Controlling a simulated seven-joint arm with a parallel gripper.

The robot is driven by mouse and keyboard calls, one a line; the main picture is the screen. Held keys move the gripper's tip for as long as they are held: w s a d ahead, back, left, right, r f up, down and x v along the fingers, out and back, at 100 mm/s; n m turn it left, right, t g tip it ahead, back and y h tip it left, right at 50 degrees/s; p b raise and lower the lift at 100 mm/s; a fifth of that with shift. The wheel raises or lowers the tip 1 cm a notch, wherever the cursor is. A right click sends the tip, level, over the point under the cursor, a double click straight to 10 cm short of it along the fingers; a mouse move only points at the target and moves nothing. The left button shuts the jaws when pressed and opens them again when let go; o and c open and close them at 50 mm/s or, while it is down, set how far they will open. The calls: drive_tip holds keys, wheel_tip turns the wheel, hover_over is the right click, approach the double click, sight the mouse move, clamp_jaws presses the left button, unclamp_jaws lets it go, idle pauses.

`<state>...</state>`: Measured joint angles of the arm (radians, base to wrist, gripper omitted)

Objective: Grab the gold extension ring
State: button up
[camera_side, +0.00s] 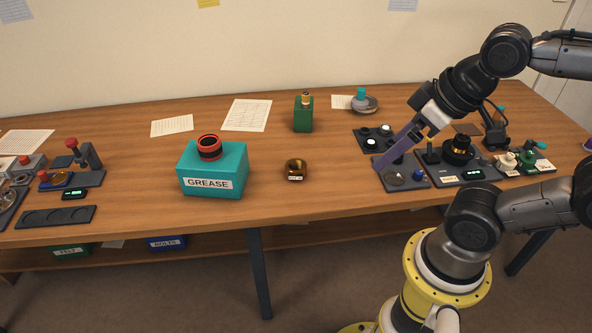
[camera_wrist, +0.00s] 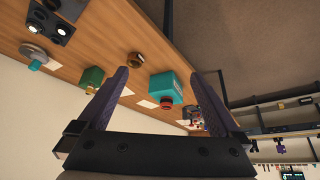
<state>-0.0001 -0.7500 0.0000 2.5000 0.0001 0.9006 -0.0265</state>
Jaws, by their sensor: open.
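The gold extension ring (camera_side: 296,170) appears to be the short gold-brown ring with a small white label, standing alone on the wooden table right of the grease box. In the wrist view it shows as a small dark gold ring (camera_wrist: 135,59), just beyond the left fingertip. My gripper (camera_side: 379,166) has long purple fingers and slants down over the grey trays at the right, well clear of the ring. In the wrist view the two fingers (camera_wrist: 160,73) are spread wide with nothing between them; the side view shows them nearly in line.
A teal grease box (camera_side: 212,171) with a red-rimmed black ring on top stands left of the gold ring. A green bottle (camera_side: 303,114) stands behind. A black-and-gold lens part (camera_side: 458,149) sits on a fixture at right. The table around the gold ring is clear.

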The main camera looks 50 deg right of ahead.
drive_tip(key=w+r+n, duration=0.3)
drive_tip(key=r, duration=0.1)
drive_tip(key=n+g, duration=0.3)
drive_tip(key=g, duration=0.3)
hover_over(296, 165)
drive_tip(key=f, duration=2.4)
drive_tip(key=shift+s, duration=0.25)
drive_tip(key=shift+w+f, duration=0.2)
drive_tip(key=shift+f, duration=2.75)
